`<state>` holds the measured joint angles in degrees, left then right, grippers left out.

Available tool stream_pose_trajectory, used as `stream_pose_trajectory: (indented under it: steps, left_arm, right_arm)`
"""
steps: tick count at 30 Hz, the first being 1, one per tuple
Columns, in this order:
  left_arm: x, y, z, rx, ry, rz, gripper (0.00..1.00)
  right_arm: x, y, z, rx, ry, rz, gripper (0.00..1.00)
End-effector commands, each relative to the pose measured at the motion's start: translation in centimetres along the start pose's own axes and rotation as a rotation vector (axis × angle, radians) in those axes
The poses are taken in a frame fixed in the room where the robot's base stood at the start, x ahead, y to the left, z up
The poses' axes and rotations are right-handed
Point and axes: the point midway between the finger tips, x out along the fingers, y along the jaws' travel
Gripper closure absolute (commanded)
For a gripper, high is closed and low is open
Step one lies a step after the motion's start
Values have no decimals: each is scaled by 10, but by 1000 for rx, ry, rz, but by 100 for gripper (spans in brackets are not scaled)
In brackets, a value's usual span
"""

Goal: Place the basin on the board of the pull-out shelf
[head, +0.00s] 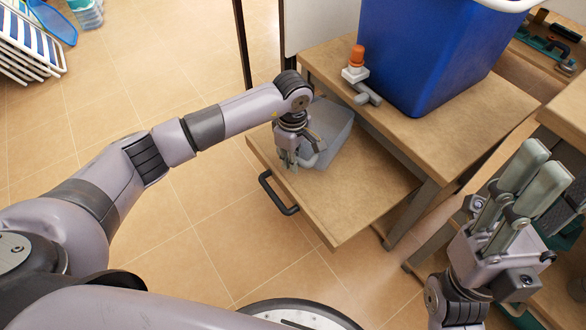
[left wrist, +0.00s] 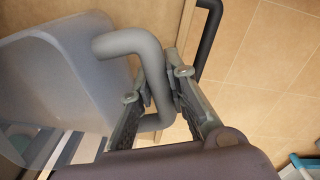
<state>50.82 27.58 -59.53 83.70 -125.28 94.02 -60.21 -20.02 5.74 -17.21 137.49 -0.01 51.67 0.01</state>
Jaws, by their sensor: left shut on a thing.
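The basin (head: 333,128) is a translucent grey-blue tub. In the head view it is over the back left part of the pull-out shelf's wooden board (head: 340,205); whether it rests on the board I cannot tell. My left gripper (head: 289,160) points down at the basin's left side and hides part of it. In the left wrist view the basin (left wrist: 65,75) fills the left, and my left gripper (left wrist: 158,88) is shut on its bent grey handle (left wrist: 130,42). My right gripper (head: 546,162) is raised at the right, apart from the basin, its fingers close together and seemingly empty.
The board has a black pull handle (head: 277,195) at its front. Above it, a wooden top (head: 440,135) carries a blue bin (head: 425,50) and an orange-capped item (head: 356,65). The board's front right part is bare. Tiled floor (head: 200,245) lies open in front.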

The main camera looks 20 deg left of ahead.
Motion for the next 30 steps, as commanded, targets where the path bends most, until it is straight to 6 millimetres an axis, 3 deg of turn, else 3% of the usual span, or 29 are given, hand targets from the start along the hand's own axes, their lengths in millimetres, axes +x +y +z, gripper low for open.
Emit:
stream_pose_trajectory:
  steps: [9,20,21,30]
  left_arm:
    - [36,0,1,0,-1,-1,100]
    - [38,0,0,0,1,0,100]
    - [37,0,0,0,1,-1,83]
    - [37,0,0,0,1,-1,65]
  right_arm:
    - [-17,0,5,-1,2,-3,60]
    - [-14,0,5,-1,10,-7,60]
    - [-12,0,5,-1,10,-8,60]
    - [-10,0,5,-2,16,-8,60]
